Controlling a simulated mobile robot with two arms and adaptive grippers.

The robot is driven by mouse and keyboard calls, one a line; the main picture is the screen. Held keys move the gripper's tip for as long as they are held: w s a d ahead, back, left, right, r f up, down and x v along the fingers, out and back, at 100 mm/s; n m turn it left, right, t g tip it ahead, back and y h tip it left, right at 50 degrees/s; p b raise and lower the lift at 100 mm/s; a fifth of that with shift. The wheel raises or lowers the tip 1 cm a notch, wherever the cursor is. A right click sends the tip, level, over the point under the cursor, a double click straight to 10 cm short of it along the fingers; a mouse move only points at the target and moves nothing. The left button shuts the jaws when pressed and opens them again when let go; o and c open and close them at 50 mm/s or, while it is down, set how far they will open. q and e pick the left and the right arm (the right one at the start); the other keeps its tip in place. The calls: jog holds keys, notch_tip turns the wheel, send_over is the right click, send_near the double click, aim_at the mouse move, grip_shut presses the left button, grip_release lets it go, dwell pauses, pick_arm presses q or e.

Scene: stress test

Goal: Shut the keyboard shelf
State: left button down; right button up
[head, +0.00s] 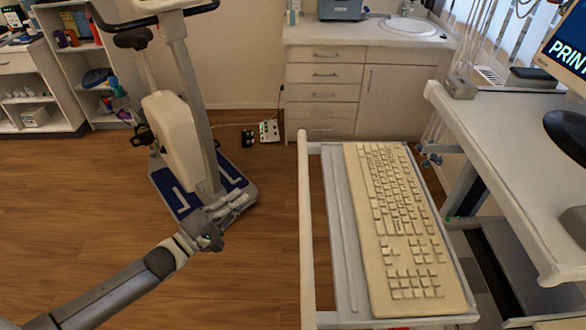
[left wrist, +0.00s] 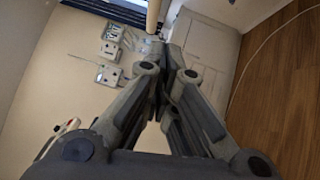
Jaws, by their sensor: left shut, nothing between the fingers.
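The keyboard shelf (head: 342,235) is pulled out to the left of the white desk (head: 500,140). A cream keyboard (head: 395,230) lies on the shelf. A pale bar (head: 306,220) runs along the shelf's left edge, with a gap between it and the tray. My left gripper (head: 243,203) is left of this bar, apart from it in the picture, in front of the exercise bike. Its fingers are shut and empty, and they also show shut in the left wrist view (left wrist: 168,50). My right gripper is not in view.
An exercise bike (head: 172,140) with a blue base stands behind my left gripper. A cabinet with drawers and a sink (head: 350,85) stands at the back. A monitor (head: 566,50) stands on the desk. Wooden floor (head: 255,275) is clear between my left arm and the shelf.

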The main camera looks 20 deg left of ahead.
pick_arm(q)
jog(key=w+d+r+p, duration=0.3)
jog(key=w+d, duration=0.6)
jog(key=shift+w, duration=0.35)
jog(key=shift+a+r, duration=0.1)
